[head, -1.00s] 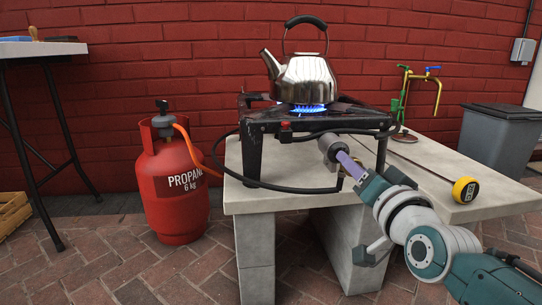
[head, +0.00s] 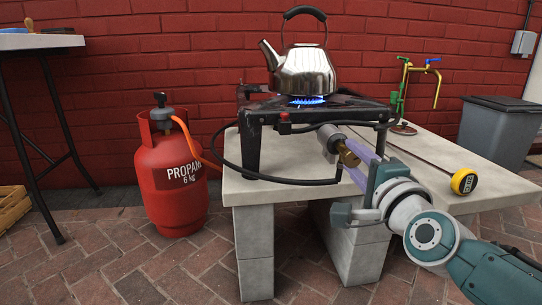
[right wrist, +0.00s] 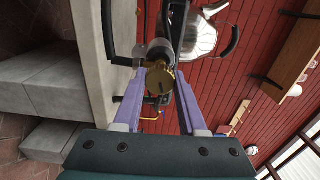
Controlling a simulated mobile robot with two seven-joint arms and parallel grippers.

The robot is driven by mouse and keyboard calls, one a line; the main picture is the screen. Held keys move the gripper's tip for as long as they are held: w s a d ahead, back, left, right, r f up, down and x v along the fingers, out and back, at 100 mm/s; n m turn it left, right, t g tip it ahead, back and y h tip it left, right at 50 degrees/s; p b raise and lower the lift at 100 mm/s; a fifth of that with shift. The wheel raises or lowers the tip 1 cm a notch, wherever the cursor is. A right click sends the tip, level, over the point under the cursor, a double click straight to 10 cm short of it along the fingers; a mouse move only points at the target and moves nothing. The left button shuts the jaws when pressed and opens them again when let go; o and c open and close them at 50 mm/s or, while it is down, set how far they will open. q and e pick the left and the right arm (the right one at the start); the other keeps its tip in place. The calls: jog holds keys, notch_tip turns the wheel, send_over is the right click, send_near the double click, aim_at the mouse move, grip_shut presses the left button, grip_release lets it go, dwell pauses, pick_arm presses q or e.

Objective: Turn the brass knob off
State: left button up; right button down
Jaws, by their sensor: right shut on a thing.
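The brass knob (head: 348,155) sits on the end of a grey cylindrical fitting (head: 328,138) at the front right of the burner stand. My right gripper (head: 352,152) is shut on the knob, its two purple fingers on either side of it. The right wrist view shows the round, toothed face of the knob (right wrist: 160,80) between the fingers (right wrist: 159,74). A steel kettle (head: 306,74) stands on the black burner stand (head: 248,148), and a blue flame (head: 306,100) burns under it. My left gripper is not in view.
A red propane bottle (head: 170,185) stands left of the concrete bench (head: 415,165), with an orange hose leading to the stand. A black hose crosses below the burner.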

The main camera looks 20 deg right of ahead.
jog(key=shift+m, duration=1.6)
jog(key=shift+b, duration=0.3)
jog(key=shift+c, duration=2.3)
grip_release()
jog(key=shift+s, duration=0.15)
jog(key=shift+s+a+p, duration=0.15)
jog(key=shift+s+p, duration=0.2)
jog(key=shift+p, duration=0.05)
jog(key=p+v, duration=0.3)
jog(key=v, duration=0.6)
